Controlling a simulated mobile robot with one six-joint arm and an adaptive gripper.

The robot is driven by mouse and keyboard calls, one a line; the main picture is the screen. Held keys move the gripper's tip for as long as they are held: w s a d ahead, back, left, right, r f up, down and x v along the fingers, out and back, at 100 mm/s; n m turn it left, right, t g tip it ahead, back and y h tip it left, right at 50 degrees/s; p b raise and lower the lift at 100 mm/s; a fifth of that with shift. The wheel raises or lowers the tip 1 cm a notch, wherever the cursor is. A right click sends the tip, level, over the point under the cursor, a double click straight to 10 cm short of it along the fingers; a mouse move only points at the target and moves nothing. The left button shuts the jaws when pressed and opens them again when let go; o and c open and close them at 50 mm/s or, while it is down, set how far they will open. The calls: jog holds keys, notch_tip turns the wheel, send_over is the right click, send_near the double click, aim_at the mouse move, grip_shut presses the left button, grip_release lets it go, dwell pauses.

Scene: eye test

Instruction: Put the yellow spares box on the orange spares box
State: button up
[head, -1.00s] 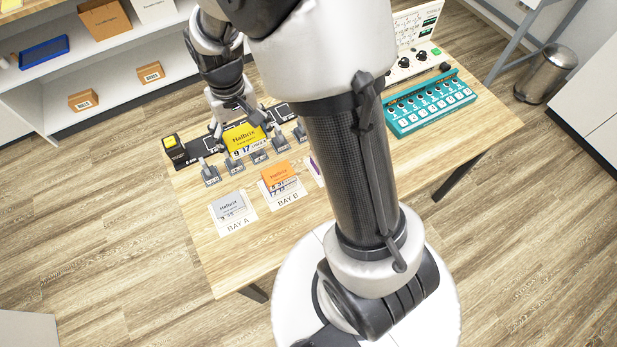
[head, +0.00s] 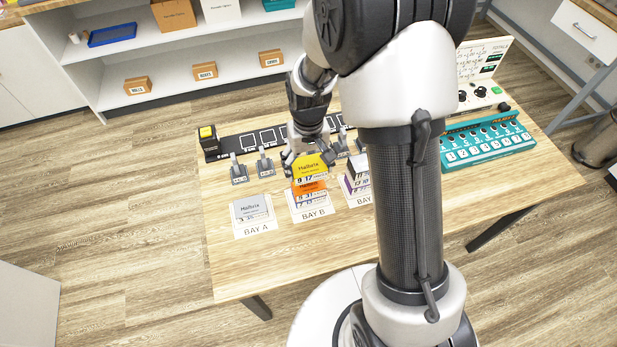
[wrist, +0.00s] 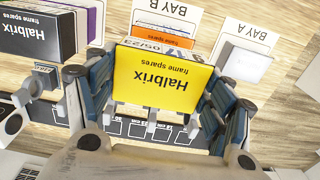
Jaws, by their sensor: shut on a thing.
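The yellow spares box (head: 310,165) is held in my gripper (head: 308,160), with its label side up. In the wrist view the yellow box (wrist: 160,78) fills the space between the fingers (wrist: 160,92). The orange spares box (head: 308,187) is at Bay B, just below the yellow box in the head view. In the wrist view only a strip of the orange box (wrist: 172,41) shows past the yellow box's edge; the rest is hidden. I cannot tell whether the two boxes touch.
A grey box (head: 250,207) is at Bay A, left of Bay B. A dark-topped box (head: 357,178) stands close on the right, partly behind my arm. The front of the wooden table (head: 290,255) is clear.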

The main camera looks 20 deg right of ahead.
aim_at(308, 176)
jog(key=shift+f+b, duration=0.7)
jog(key=shift+f, duration=1.55)
jog(key=shift+f, duration=0.2)
jog(key=o, duration=1.1)
